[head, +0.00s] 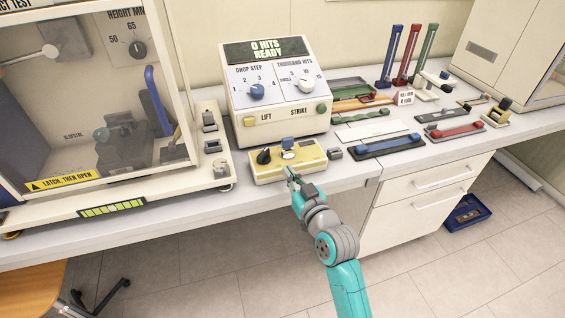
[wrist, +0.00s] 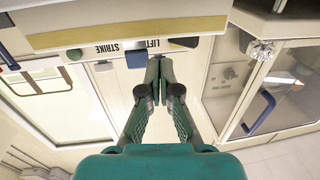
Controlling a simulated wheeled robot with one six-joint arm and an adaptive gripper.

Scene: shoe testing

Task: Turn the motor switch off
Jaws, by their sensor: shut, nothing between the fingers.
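A small yellow control box (head: 289,170) stands near the counter's front edge. On its top are a black knob (head: 264,156) at the left, a blue part (head: 288,142) at the back and a pale round part (head: 289,155) in front of it. No label naming the motor switch is readable. My gripper (head: 290,174) is shut and empty, at the front of this box; I cannot tell whether it touches. In the wrist view, which is upside down, the shut fingers (wrist: 160,62) point toward a tan strip (wrist: 130,34), seemingly the box.
Behind the box stands a cream console (head: 277,90) reading "0 HITS READY", with LIFT and STRIKE buttons. At the left is a clear-doored cabinet (head: 90,100). A small grey block (head: 334,153) sits right of the box. Trays and coloured tools (head: 390,143) fill the right counter.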

